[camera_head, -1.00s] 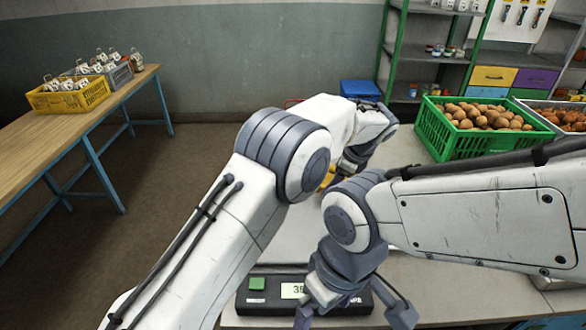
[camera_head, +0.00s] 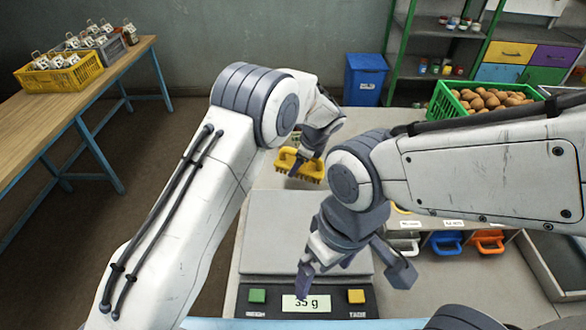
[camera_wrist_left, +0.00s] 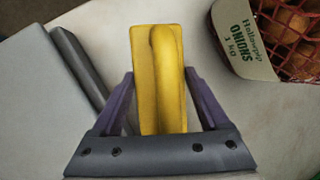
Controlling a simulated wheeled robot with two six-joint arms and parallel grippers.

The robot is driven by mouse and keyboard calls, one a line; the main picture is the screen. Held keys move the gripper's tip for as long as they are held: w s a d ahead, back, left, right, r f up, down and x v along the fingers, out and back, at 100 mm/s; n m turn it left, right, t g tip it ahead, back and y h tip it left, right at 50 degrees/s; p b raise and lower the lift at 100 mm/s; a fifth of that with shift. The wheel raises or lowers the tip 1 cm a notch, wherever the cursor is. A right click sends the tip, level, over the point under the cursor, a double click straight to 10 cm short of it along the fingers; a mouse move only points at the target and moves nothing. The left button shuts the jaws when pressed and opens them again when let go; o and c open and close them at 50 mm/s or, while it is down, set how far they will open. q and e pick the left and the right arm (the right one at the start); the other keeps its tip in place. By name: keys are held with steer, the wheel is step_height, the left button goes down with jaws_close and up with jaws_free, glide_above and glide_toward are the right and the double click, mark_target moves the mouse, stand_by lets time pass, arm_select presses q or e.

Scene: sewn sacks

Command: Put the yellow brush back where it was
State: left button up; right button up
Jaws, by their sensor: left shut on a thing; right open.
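The yellow brush (camera_head: 301,166) is at the far end of the scale in the head view, its brown bristles pointing down. My left gripper (camera_head: 303,153) is shut on it from above. In the left wrist view the brush (camera_wrist_left: 158,80) lies between the two purple fingers. I cannot tell whether its bristles touch the table. My right gripper (camera_head: 353,273) is open and empty above the front of the scale (camera_head: 262,225). Right of the scale is a row of labelled slots with a white (camera_head: 403,245), a blue (camera_head: 446,241) and an orange (camera_head: 488,240) handled thing; my right arm partly hides this row.
In the left wrist view a net sack of onions (camera_wrist_left: 290,40) with a label lies to the right of the brush. A green crate of brown produce (camera_head: 450,100) stands at the back right. A blue bin (camera_head: 365,79) stands behind the table. A side table (camera_head: 60,115) is at left.

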arm_select(q)
steer(key=shift+w+a+f, duration=0.15)
steer(key=shift+a+f, duration=0.3)
steer(key=shift+a, duration=0.2)
step_height(320, 180, down, 3)
steer(key=shift+f+p, duration=0.15)
steer(key=shift+p, duration=0.6)
steer(key=shift+f, duration=0.25)
steer(key=shift+f, duration=0.1)
steer(key=shift+f, duration=0.15)
steer(key=o, duration=1.1)
steer(key=shift+c, duration=0.2)
